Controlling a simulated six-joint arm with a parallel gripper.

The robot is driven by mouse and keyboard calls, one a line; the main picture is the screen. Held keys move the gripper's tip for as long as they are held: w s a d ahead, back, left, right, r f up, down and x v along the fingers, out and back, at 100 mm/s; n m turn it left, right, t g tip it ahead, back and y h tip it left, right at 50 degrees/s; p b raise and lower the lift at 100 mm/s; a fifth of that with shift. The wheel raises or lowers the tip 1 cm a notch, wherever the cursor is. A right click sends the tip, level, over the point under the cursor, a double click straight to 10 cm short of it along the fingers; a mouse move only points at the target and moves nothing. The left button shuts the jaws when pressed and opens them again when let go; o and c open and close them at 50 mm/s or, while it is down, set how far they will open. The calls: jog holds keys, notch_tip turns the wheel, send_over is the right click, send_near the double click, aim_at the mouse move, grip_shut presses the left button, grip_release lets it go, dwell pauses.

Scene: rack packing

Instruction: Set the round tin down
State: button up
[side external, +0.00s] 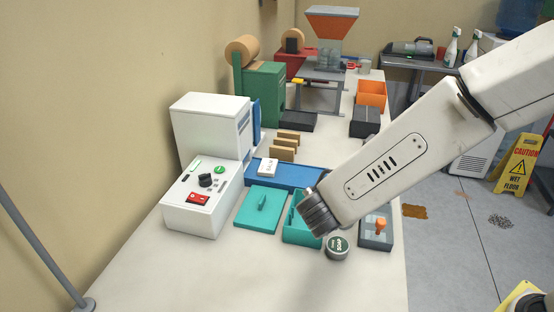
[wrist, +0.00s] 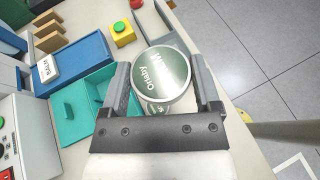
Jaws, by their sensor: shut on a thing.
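The round tin (side external: 337,248) has a dark green lid with white lettering and a silver rim. It is near the front of the white table, right of the open teal box (side external: 290,232). In the wrist view the tin (wrist: 163,75) sits between the two dark fingers of my gripper (wrist: 160,82), which is shut on it. In the side view my arm comes in from the upper right and hides most of the fingers. I cannot tell whether the tin's base touches the table.
A teal lid with a handle (side external: 259,212) lies left of the box. A blue tray (side external: 290,175) holding a white labelled block (side external: 267,168) is behind them. The table front is clear.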

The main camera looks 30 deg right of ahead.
jog(key=shift+s+r, duration=0.1)
jog(key=shift+s, duration=0.25)
jog(key=w+a+f, duration=0.2)
jog(key=w+f, duration=0.7)
jog(key=w, duration=0.4)
jog(key=shift+w+a+f, duration=0.2)
jog(key=shift+a, duration=0.1)
jog(key=shift+w+a+f, duration=0.1)
jog(key=shift+w+f, duration=0.05)
jog(key=shift+f, duration=0.8)
jog(key=shift+w+f, duration=0.1)
jog(key=shift+f, duration=0.8)
jog(key=shift+f, duration=0.55)
